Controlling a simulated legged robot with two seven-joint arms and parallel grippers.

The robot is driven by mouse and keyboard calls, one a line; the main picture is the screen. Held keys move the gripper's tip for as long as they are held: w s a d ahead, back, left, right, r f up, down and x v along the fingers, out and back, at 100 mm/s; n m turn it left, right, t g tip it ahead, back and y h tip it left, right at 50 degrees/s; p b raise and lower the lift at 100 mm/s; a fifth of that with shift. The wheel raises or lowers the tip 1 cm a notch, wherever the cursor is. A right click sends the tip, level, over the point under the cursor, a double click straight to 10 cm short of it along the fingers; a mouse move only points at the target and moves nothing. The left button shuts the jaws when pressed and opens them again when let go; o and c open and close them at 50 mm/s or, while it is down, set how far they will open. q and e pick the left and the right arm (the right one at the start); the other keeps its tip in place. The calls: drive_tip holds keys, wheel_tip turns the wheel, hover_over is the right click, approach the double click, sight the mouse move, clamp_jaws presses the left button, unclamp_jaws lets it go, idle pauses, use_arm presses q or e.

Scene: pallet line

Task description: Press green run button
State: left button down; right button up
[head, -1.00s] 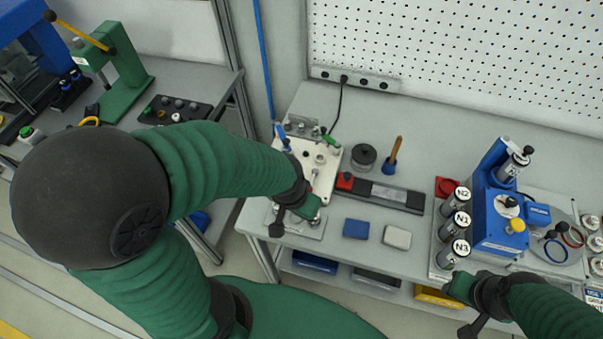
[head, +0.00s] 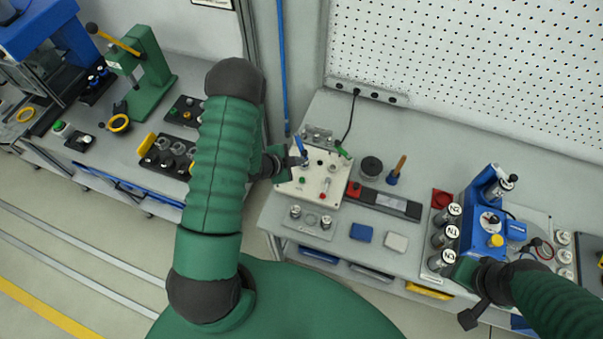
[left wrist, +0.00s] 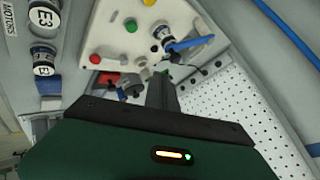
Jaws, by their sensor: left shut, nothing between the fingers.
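A white control panel (head: 333,188) lies on the bench in the head view. A green button (head: 303,181) and a red button (head: 322,196) are on its face. In the left wrist view the green button (left wrist: 131,25) is clear of the fingers, with the red button (left wrist: 95,58) nearer and a blue-handled part (left wrist: 190,43) to the right. My left gripper (head: 296,161) is shut and empty at the panel's left side, apart from the green button. My right gripper (head: 470,290) is by the blue machine at the right; its fingers are not clear.
Two canisters stand on a plate (head: 322,231) in front of the panel. A black round part (head: 371,167) and a blue block (head: 361,232) are to its right. A blue machine (head: 485,215) with labelled canisters is further right. A perforated wall board (head: 470,80) rises behind.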

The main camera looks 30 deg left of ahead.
sight(301, 181)
use_arm(q)
wheel_tip(301, 181, down, 9)
drive_tip(key=b, duration=0.6)
drive_tip(key=shift+w+d+r+b, duration=0.1)
drive_tip(key=shift+w+b, duration=0.05)
drive_tip(key=shift+b, duration=0.2)
drive_tip(key=shift+a+f, duration=0.25)
drive_tip(key=shift+d+r, duration=0.2)
drive_tip(key=shift+d, duration=0.3)
drive_tip(key=shift+d+r, duration=0.15)
drive_tip(key=shift+d, duration=0.3)
drive_tip(key=shift+a+f, duration=0.2)
drive_tip(key=shift+a, duration=0.55)
drive_tip(key=shift+d+r, duration=0.15)
drive_tip(key=shift+d, duration=0.4)
use_arm(e)
drive_tip(key=s+x, duration=0.1)
drive_tip(key=x, duration=0.6)
drive_tip(key=shift+d+f, duration=0.2)
drive_tip(key=shift+d, duration=0.2)
